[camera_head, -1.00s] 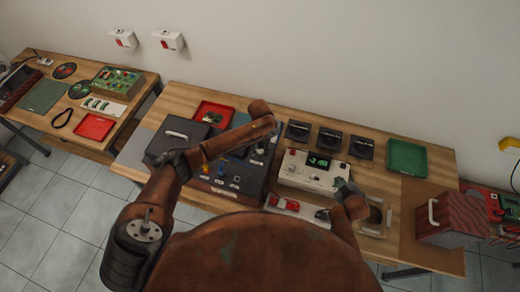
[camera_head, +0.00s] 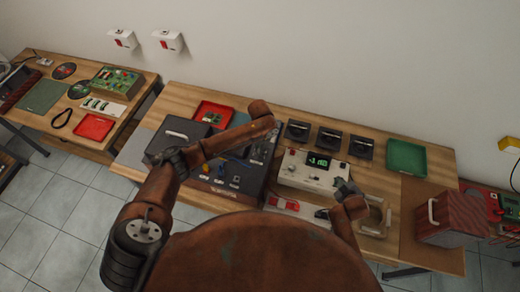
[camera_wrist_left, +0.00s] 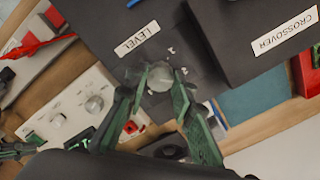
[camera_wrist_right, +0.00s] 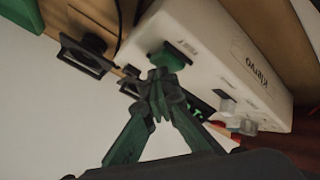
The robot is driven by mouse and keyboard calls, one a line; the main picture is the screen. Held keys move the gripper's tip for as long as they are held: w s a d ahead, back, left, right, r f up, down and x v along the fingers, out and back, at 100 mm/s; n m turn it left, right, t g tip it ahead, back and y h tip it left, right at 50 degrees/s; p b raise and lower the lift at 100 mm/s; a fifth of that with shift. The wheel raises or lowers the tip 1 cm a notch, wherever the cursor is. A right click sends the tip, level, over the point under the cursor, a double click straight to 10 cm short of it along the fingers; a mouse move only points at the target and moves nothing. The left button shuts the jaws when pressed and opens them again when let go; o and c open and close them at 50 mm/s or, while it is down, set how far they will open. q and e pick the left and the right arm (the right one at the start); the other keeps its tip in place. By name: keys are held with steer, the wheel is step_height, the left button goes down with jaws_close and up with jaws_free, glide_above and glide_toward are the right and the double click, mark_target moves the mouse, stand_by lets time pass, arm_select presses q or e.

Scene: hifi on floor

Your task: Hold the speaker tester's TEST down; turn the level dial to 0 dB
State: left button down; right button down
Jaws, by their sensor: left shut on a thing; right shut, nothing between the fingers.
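The white speaker tester (camera_head: 300,181) stands on the bench with a lit green readout (camera_head: 318,160). It also shows in the right wrist view (camera_wrist_right: 215,55). My right gripper (camera_wrist_right: 158,78), also in the head view (camera_head: 345,187), is shut and empty, its tips against or very near a green button-like part (camera_wrist_right: 174,55) on the tester. I cannot tell how far that part is pressed. In the left wrist view my left gripper (camera_wrist_left: 158,88) is shut on the pale round level dial (camera_wrist_left: 160,76), beside the LEVEL label (camera_wrist_left: 137,39) on a dark panel. The dial's pointer is not readable.
A raised dark block labelled CROSSOVER (camera_wrist_left: 285,30) stands close beside the dial. Black square parts (camera_head: 331,139) and a green tray (camera_head: 406,157) lie behind the tester. A red-brown box (camera_head: 455,217) stands at the right end.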

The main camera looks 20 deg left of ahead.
arm_select(q)
steer(key=shift+m, duration=1.9)
steer(key=c, duration=1.7)
jaws_free()
steer(key=shift+o, duration=0.2)
step_height(320, 180, up, 12)
